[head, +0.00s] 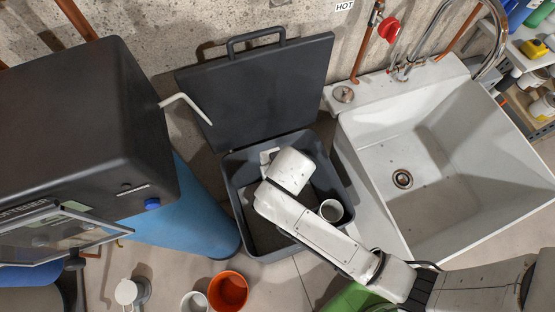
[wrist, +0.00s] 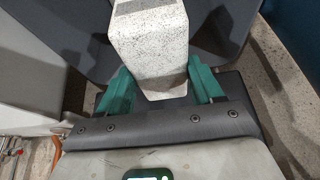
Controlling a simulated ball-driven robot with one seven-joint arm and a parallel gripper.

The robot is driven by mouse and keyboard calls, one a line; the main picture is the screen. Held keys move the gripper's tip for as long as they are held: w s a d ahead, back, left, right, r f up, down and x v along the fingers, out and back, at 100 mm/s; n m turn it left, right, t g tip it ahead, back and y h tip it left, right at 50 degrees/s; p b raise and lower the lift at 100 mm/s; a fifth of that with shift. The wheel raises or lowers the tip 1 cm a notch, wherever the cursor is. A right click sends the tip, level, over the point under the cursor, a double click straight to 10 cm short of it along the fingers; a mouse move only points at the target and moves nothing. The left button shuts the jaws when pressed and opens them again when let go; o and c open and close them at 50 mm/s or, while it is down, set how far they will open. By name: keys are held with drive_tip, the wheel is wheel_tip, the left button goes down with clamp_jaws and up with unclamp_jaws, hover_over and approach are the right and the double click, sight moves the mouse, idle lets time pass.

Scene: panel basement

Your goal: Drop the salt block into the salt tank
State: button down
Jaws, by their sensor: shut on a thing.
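The salt block (wrist: 150,50) is white with dark speckles. In the wrist view it stands between the two green fingers of my gripper (wrist: 158,84), which are shut on it. The salt tank (head: 243,218) is a dark grey open bin in the middle of the head view. Its lid (head: 262,90) is swung up at the back, with a handle on top. In the head view my arm reaches over the tank and hides my gripper and much of the inside. A white round tube (head: 331,210) stands inside the tank at its right.
A white sink (head: 425,165) stands close on the right. A black unit (head: 85,130) on a blue cylinder (head: 195,215) stands on the left. An orange bucket (head: 228,291) and a white one (head: 194,302) stand on the floor in front.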

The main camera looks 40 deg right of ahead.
drive_tip(key=shift+f+b, duration=2.55)
drive_tip(key=shift+b, duration=0.05)
drive_tip(key=c, duration=0.6)
unclamp_jaws()
drive_tip(key=o, duration=0.5)
drive_tip(key=shift+s+f, duration=0.1)
drive_tip(key=shift+f, duration=0.05)
drive_tip(key=v, duration=1.1)
